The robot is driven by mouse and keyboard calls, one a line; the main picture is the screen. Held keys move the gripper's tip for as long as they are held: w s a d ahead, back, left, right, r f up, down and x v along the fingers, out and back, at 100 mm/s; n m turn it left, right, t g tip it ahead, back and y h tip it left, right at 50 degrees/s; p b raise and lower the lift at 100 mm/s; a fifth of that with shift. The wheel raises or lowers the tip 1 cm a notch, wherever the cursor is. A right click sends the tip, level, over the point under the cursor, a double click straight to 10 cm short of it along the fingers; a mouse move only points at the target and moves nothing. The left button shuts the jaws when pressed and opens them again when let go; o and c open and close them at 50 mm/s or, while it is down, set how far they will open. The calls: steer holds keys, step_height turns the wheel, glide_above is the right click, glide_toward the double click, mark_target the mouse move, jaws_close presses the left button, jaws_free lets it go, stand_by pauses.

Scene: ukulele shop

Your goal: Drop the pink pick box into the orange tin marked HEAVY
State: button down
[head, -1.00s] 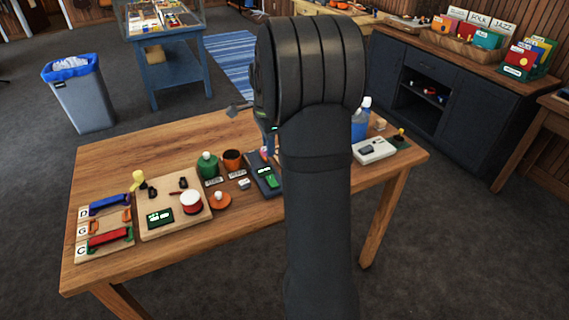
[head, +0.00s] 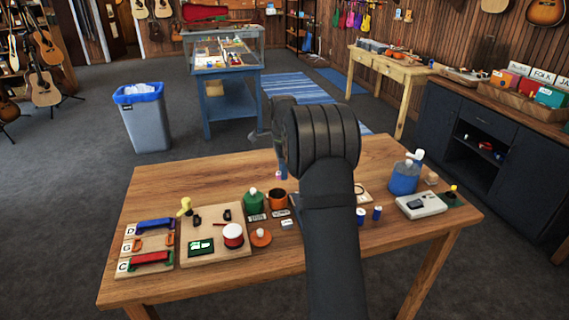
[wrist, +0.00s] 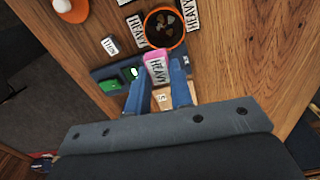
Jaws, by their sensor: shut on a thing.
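My gripper (wrist: 160,80) is shut on the pink pick box (wrist: 157,67), which has a white HEAVY label and sits between the two blue-grey fingers. In the wrist view, the box's far end is close to the near rim of the open orange tin (wrist: 184,36), which has dark and light picks inside. I cannot tell the height gap there. In the head view, the tin (head: 277,200) stands on the table, and the pink box (head: 283,176) shows small above and just right of it. My arm hides part of the gripper.
An orange lid (head: 261,238) lies nearer. A blue jug (head: 404,178) and white device (head: 421,205) are at right.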

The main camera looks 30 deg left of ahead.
steer(key=shift+f, duration=1.15)
steer(key=c, duration=1.2)
jaws_free()
step_height(320, 180, up, 18)
steer(key=shift+f, duration=0.25)
step_height(320, 180, down, 18)
steer(key=shift+r, duration=0.95)
